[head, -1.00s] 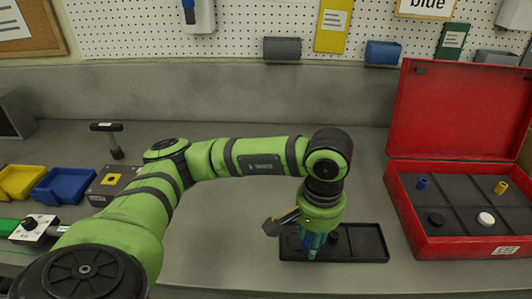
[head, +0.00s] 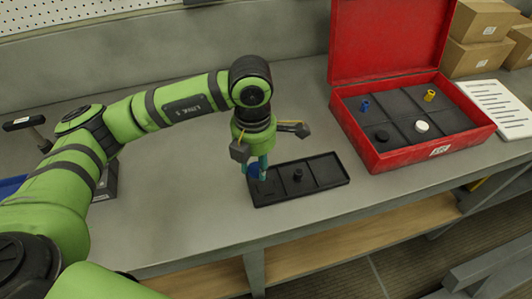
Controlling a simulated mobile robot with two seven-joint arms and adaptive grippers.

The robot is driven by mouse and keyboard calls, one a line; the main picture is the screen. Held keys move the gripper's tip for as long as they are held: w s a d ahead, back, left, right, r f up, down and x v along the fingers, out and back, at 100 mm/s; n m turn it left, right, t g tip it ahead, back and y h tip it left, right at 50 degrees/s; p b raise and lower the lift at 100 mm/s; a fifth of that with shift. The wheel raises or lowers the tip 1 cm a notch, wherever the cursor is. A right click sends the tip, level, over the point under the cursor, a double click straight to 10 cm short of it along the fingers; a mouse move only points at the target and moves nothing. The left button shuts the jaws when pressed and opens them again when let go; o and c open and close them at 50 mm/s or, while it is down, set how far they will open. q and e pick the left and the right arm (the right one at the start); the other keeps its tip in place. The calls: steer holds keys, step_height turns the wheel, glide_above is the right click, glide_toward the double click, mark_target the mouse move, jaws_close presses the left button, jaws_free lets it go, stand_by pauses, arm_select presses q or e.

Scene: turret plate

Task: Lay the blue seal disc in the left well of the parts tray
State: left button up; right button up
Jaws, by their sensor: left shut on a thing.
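The black parts tray (head: 334,184) lies on the grey bench, with wells side by side. A small black part (head: 298,175) stands in its middle well; the right well looks empty. My left gripper (head: 257,171) points down over the left well, its teal fingertips shut on the blue seal disc (head: 254,170). The fingers partly hide the disc and the left well. I cannot tell whether the disc touches the well's floor. My right gripper is not in view.
An open red case (head: 400,161) stands right of the tray, holding blue, yellow, black and white parts in compartments. A paper sheet (head: 500,108) and cardboard boxes (head: 480,55) are further right. The bench's front edge runs close below the tray.

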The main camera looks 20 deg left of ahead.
arm_select(q)
steer(key=n, duration=0.3)
steer(key=d+n, duration=0.1)
steer(key=n, duration=0.1)
steer(key=shift+w+r+p, duration=0.25)
steer(key=shift+r+p, duration=0.05)
steer(key=shift+p, duration=0.05)
steer(key=n, duration=0.2)
steer(key=shift+w+d+n, duration=0.1)
steer(key=shift+n, duration=0.2)
steer(key=shift+w+d+f+n+b, duration=0.15)
steer(key=shift+f+n+b, duration=0.15)
steer(key=shift+f+n, duration=0.75)
steer(key=shift+w+d+f+n+b, duration=0.1)
steer(key=shift+f+n+b, duration=0.3)
steer(key=shift+n, duration=1.1)
steer(key=shift+w+d+f+n+b, duration=0.1)
steer(key=shift+d+f+n+b, duration=0.05)
steer(key=shift+f+n, duration=0.95)
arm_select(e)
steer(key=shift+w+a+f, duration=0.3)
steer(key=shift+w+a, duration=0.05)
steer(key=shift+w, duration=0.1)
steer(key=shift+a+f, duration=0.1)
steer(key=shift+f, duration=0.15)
